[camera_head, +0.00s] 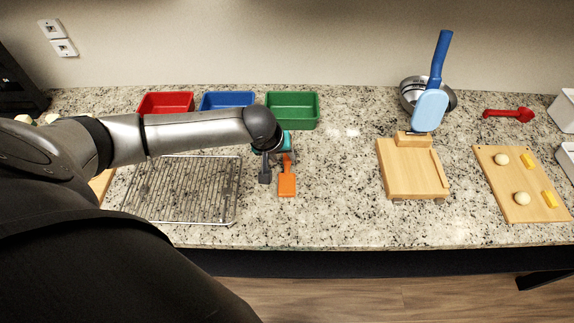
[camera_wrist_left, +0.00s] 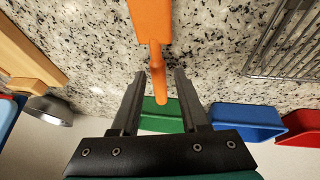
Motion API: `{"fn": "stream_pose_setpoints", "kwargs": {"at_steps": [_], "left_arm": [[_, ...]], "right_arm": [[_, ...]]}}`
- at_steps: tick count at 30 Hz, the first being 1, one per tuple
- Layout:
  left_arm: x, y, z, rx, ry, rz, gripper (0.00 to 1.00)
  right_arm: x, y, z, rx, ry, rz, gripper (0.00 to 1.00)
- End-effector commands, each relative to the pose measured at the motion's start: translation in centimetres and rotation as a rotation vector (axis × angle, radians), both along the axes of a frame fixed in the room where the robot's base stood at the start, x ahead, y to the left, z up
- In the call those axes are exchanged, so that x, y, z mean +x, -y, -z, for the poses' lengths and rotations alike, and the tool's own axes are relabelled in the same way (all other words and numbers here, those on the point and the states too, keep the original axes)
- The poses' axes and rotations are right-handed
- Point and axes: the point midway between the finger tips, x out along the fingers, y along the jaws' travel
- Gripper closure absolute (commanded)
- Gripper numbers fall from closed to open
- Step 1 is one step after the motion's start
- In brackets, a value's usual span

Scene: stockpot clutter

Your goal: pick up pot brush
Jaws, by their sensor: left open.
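An orange tool with a flat, wide head and a thin handle, likely the pot brush (camera_head: 287,186), lies on the granite counter in front of the green bin. In the left wrist view, its orange head (camera_wrist_left: 150,18) is at the top and its handle runs down between my fingers. My left gripper (camera_head: 277,168) is open over the handle, with one dark finger on each side; the wrist view also shows the gripper (camera_wrist_left: 160,75). I cannot tell whether the fingers touch the handle. My arm hides part of the handle in the head view. My right gripper is not in view.
A wire rack (camera_head: 185,190) lies left of the orange tool. Red (camera_head: 165,101), blue (camera_head: 227,99) and green (camera_head: 292,108) bins stand behind. Right are a wooden stand (camera_head: 412,172), a blue-handled tool (camera_head: 430,108), a metal bowl (camera_head: 411,88), a red tool (camera_head: 509,114) and a cutting board (camera_head: 520,205).

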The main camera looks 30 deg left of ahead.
Motion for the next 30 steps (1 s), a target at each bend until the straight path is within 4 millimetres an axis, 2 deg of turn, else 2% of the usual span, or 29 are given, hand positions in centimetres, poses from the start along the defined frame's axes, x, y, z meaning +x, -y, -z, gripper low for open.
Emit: {"fn": "stream_pose_setpoints", "kwargs": {"at_steps": [5, 16, 26, 30], "left_arm": [[0.4, 0.1, 0.8, 0.0, 0.0, 0.001, 0.55], [2.4, 0.0, 4.5, 0.001, 0.001, 0.001, 0.55], [2.6, 0.0, 4.8, 0.0, 0.0, 0.002, 0.55], [2.6, 0.0, 4.8, 0.0, 0.0, 0.002, 0.7]], "right_arm": [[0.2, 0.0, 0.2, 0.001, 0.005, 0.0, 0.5], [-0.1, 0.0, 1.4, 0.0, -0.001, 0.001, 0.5], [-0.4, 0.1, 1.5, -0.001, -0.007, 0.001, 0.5], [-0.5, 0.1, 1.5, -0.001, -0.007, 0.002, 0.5]]}}
